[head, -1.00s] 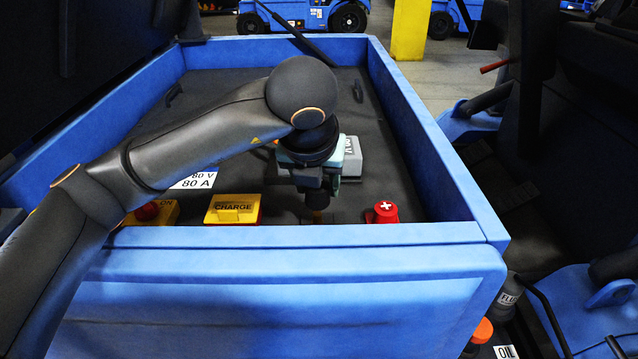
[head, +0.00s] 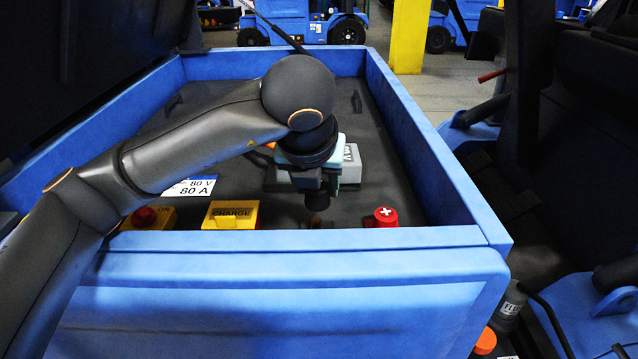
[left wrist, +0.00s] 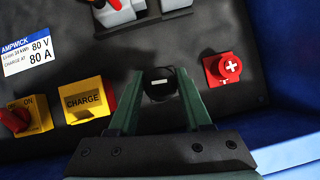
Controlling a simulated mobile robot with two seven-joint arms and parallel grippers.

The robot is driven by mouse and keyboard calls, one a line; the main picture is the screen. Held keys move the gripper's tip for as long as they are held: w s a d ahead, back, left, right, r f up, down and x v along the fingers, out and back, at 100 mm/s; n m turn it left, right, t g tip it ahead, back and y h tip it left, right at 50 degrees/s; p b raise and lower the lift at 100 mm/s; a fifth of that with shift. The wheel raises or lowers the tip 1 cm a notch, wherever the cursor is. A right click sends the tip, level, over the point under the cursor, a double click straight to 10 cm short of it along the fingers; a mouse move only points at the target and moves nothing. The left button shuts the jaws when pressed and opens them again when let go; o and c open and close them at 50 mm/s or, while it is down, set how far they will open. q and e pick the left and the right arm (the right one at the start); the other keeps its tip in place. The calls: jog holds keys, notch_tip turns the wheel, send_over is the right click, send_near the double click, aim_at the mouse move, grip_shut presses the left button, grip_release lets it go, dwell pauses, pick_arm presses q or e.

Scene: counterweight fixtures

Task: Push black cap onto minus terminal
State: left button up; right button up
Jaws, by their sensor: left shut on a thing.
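The black cap (left wrist: 160,83), with a light minus mark on its top, sits between the two green fingers of my left gripper (left wrist: 161,92) in the left wrist view. The gripper is shut on it. In the head view my left gripper (head: 312,185) points down into the blue box, with the dark cap (head: 318,201) under it. A small brownish post, seemingly the minus terminal (head: 316,220), shows just below the cap. I cannot tell whether cap and post touch. The red cap with a white plus (head: 385,217) stands to the right. My right gripper is not in view.
The yellow CHARGE block (head: 231,214) and the red ON knob (head: 145,215) stand to the left. A grey block (head: 352,165) lies behind the gripper. The blue front wall (head: 290,240) rises close in front. The dark panel (head: 385,110) is mostly bare farther back.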

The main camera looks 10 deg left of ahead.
aim_at(319, 222)
pick_arm(q)
jog(key=shift+g, duration=0.8)
jog(key=f, duration=0.2)
jog(key=s+f, duration=0.1)
jog(key=f, duration=0.4)
jog(key=shift+s+d, duration=0.25)
jog(key=shift+d, duration=0.1)
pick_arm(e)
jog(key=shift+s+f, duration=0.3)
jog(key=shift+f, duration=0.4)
pick_arm(q)
jog(key=shift+r, duration=0.4)
jog(key=shift+w+a+r+p, duration=0.1)
jog(key=shift+r+p, duration=0.8)
jog(key=shift+r, duration=0.35)
jog(key=shift+w+a+r+p, duration=0.1)
jog(key=shift+r+p, duration=0.75)
jog(key=shift+r, duration=0.4)
jog(key=shift+w+r+p, duration=0.4)
jog(key=shift+w+p, duration=0.05)
jog(key=shift+s+r, duration=0.1)
jog(key=shift+r, duration=0.25)
jog(key=shift+a, duration=0.15)
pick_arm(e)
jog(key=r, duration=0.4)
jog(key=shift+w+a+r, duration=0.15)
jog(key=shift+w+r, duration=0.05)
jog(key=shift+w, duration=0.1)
